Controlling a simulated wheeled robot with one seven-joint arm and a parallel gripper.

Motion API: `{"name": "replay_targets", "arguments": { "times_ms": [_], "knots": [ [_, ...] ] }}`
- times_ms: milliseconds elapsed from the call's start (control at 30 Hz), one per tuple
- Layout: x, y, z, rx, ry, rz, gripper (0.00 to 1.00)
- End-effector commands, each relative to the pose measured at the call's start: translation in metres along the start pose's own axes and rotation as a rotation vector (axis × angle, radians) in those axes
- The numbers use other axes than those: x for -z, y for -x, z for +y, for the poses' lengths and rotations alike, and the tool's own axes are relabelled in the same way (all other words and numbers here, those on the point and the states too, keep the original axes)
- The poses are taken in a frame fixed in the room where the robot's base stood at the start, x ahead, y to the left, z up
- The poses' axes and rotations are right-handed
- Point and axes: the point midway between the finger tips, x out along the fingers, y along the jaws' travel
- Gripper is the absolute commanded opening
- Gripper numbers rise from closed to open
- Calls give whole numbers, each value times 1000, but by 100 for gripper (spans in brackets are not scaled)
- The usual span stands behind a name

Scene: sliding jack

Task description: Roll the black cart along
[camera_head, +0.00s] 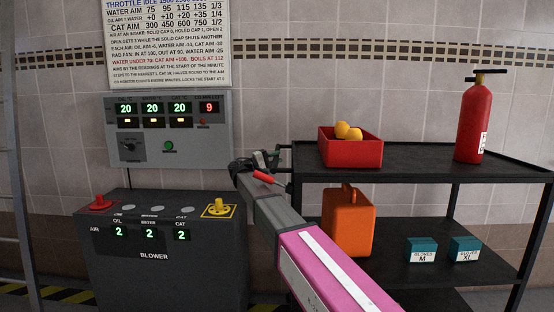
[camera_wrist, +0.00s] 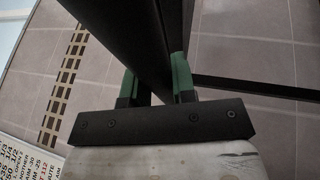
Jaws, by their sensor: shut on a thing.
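The black cart (camera_head: 430,160) stands at the right, with a flat top shelf and lower shelves on upright posts. My gripper (camera_head: 268,163) is at the cart's left end, at about the height of the top shelf. In the wrist view my gripper (camera_wrist: 155,88) has its two green-tipped fingers on either side of a black bar (camera_wrist: 135,40) of the cart. The fingers are shut on this bar. My arm hides part of the cart's left side and its lower left corner.
On the cart are a red bin (camera_head: 350,152) with yellow things, a red extinguisher (camera_head: 473,122), an orange can (camera_head: 348,222) and two teal glove boxes (camera_head: 422,250). The blower cabinet (camera_head: 160,265) stands left of the cart. A control panel (camera_head: 170,130) hangs on the tiled wall.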

Motion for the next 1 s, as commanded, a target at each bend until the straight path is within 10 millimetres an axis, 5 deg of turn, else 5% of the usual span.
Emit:
{"name": "replay_targets", "arguments": {
  "times_ms": [133,167,200,233,633,1000],
  "knots": [
    [2,4,0,0,1,5,0],
    [2,4,0,0,1,5,34],
    [2,4,0,0,1,5,47],
    [2,4,0,0,1,4,50],
    [2,11,1,-1,1,4,50],
    [2,77,1,-2,0,6,50]
  ]
}}
